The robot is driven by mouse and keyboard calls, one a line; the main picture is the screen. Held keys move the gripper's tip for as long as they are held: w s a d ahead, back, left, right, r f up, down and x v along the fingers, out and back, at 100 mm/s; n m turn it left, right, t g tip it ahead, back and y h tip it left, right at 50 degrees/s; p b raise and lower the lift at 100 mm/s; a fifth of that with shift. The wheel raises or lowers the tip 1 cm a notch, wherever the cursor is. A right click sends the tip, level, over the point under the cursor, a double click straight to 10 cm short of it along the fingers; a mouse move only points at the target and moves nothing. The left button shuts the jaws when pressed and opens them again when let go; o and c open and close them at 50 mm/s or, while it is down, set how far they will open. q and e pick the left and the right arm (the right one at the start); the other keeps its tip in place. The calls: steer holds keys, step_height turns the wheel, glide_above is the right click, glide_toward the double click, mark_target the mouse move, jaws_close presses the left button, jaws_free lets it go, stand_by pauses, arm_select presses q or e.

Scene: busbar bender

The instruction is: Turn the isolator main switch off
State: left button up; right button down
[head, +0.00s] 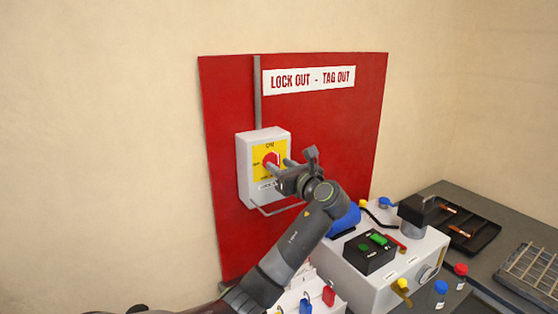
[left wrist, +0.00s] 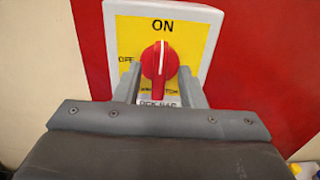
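The isolator (head: 248,182) is a light grey box with a yellow plate on a red lock-out board. Its red rotary switch (left wrist: 160,62) has a white line pointing up at ON in the left wrist view; OFF is printed to the left. The red switch also shows in the head view (head: 270,159). My left gripper (head: 279,166) is in front of the box. Its two fingers (left wrist: 160,84) are apart, one on each side of the red switch. I cannot tell whether they touch it. My right gripper is not in view.
A red board (head: 335,130) with a LOCK OUT - TAG OUT sign (head: 308,80) stands behind. A wire bar (head: 275,209) sticks out below the isolator. At the lower right are a grey machine (head: 372,289), a black tray (head: 470,232) and a wire rack (head: 530,270). Padlocks (head: 328,295) stand at the bottom.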

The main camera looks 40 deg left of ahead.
arm_select(q)
steer(key=shift+w+a, duration=0.15)
steer(key=shift+a, duration=0.45)
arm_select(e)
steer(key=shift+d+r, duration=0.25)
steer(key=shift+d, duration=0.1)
arm_select(q)
jaws_close()
